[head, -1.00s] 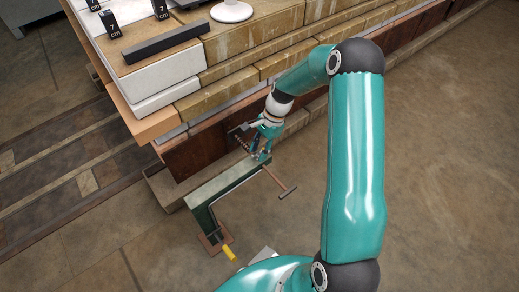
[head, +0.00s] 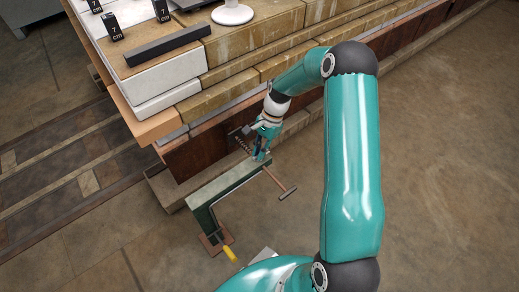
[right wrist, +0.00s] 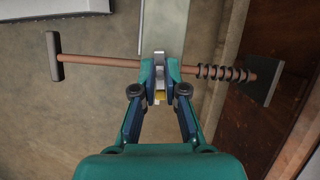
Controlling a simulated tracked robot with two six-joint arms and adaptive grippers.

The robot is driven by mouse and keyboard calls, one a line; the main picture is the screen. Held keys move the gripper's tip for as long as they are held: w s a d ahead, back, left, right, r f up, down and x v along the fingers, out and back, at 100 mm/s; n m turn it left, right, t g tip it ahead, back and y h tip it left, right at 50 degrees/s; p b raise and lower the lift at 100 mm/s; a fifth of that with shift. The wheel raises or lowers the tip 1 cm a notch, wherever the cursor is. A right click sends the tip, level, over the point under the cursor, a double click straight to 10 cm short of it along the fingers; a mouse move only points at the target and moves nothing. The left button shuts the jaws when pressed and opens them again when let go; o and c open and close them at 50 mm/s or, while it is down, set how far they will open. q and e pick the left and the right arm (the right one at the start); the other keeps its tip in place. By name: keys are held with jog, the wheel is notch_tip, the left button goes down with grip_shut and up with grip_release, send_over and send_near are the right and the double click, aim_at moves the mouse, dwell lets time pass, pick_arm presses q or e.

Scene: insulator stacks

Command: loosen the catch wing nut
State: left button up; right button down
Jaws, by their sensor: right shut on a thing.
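The catch is a reddish-brown rod (head: 275,181) with a T-handle, resting across a pale green frame (head: 224,183). In the right wrist view, the rod (right wrist: 105,61) runs across the picture, with a coil spring (right wrist: 222,72) and a dark plate (right wrist: 261,80) at its right. My right gripper (head: 260,153) is at the rod beside the spring. In the right wrist view, my right gripper (right wrist: 160,67) is shut on a small silvery piece (right wrist: 159,55) at the rod, apparently the wing nut. The fingers hide most of it. My left gripper is out of view.
A stepped stone-block stack (head: 240,75) stands just behind the catch, with a dark bar (head: 165,44) and small black "7 cm" markers (head: 111,27) on top. A yellow handle (head: 229,254) is at the frame's near foot. The floor at right is clear.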

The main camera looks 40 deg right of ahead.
jog(key=n+g+p, duration=0.1)
jog(key=n, duration=0.2)
jog(key=shift+w+r+n, duration=0.1)
jog(key=shift+w+n, duration=0.05)
jog(key=shift+n, duration=0.15)
jog(key=n, duration=0.2)
jog(key=n+g+h+p, duration=0.1)
jog(key=n, duration=0.1)
jog(key=shift+w+g, duration=0.1)
jog(key=shift+g, duration=0.2)
jog(key=n, duration=0.2)
jog(key=n+g+h+p, duration=0.1)
jog(key=n, duration=0.2)
jog(key=shift+a+h, duration=0.15)
jog(key=shift+h, duration=0.15)
jog(key=n+h, duration=0.1)
jog(key=n, duration=0.3)
jog(key=shift+w+a+n+g+h, duration=0.1)
jog(key=shift+w+n+g+h, duration=0.05)
jog(key=shift+n+g+h, duration=0.2)
jog(key=c, duration=1.2)
grip_release()
